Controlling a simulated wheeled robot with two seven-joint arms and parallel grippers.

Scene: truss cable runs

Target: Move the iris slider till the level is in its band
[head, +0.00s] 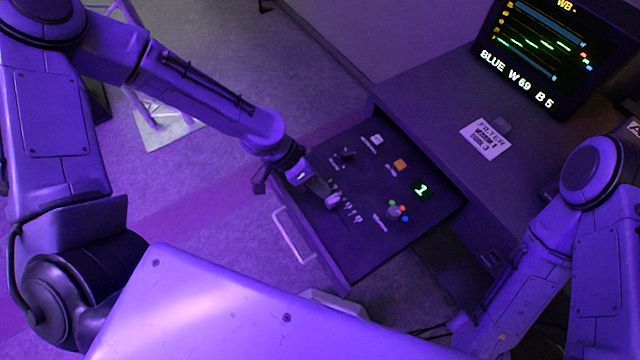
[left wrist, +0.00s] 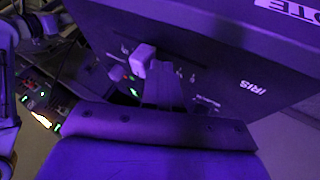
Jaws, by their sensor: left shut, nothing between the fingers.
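The iris slider's pale block-shaped knob (head: 333,202) stands on the dark control panel (head: 350,240). In the left wrist view the knob (left wrist: 143,58) shows close to the fingertips, with the word IRIS on the panel face to its right. My left gripper (head: 322,190) is shut and empty, low over the panel right beside the knob; its fingers also show in the left wrist view (left wrist: 165,88). I cannot tell whether they touch the knob. The monitor (head: 530,50) shows green traces between lines and reads BLUE W 69 B 5. My right gripper is out of view.
The panel also carries a black knob (head: 347,155), an orange button (head: 400,165), a small display reading 1 (head: 421,189) and a joystick-like control (head: 394,212) among coloured dots. A white label card (head: 484,138) lies on the desk. A handle (head: 292,236) fronts the drawer.

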